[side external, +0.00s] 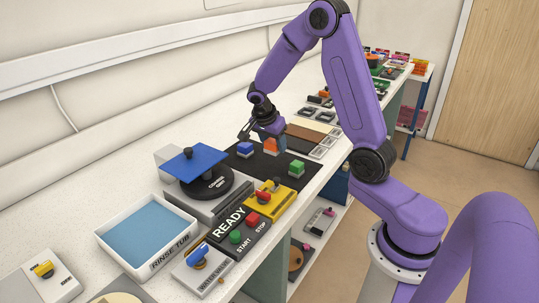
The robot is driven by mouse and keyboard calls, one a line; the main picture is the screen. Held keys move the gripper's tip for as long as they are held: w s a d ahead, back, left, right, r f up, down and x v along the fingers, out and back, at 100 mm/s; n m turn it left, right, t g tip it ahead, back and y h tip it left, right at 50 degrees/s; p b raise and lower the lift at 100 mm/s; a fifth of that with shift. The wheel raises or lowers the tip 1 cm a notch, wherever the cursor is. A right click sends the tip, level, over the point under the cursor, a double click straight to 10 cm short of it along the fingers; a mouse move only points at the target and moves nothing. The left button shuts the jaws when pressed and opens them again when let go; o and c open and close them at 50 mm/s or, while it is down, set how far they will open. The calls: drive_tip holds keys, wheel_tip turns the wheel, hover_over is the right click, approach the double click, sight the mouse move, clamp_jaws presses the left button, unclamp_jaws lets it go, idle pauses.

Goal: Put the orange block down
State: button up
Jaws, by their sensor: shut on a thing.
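The orange block (270,146) is on or just above the black mat (272,170), between the fingers of my gripper (268,138). My gripper points down at the mat and is shut on the orange block. Whether the block's underside touches the mat cannot be told from this view. A blue block (245,149) sits on the mat to the left of the orange block. A green block (295,168) sits on the mat to the right and nearer the camera.
A coarse grinder with a blue plate (192,164) on it stands left of the mat. A yellow switch box (273,199), a READY panel (236,228) and a white rinse tub (110,234) stand in front. Dark trays (312,113) lie behind. The mat's near part is clear.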

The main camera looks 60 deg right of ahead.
sight(270, 164)
drive_tip(key=shift+w+d+f, duration=0.15)
drive_tip(key=shift+w+f, duration=0.25)
drive_tip(key=shift+f, duration=0.15)
drive_tip(key=shift+w+d+f, duration=0.15)
drive_tip(key=shift+w+f, duration=0.25)
drive_tip(key=shift+f, duration=0.15)
drive_tip(key=shift+w+f, duration=0.15)
drive_tip(key=shift+f, duration=1.55)
drive_tip(key=shift+f, duration=0.2)
drive_tip(key=o, duration=1)
drive_tip(key=shift+r, duration=0.15)
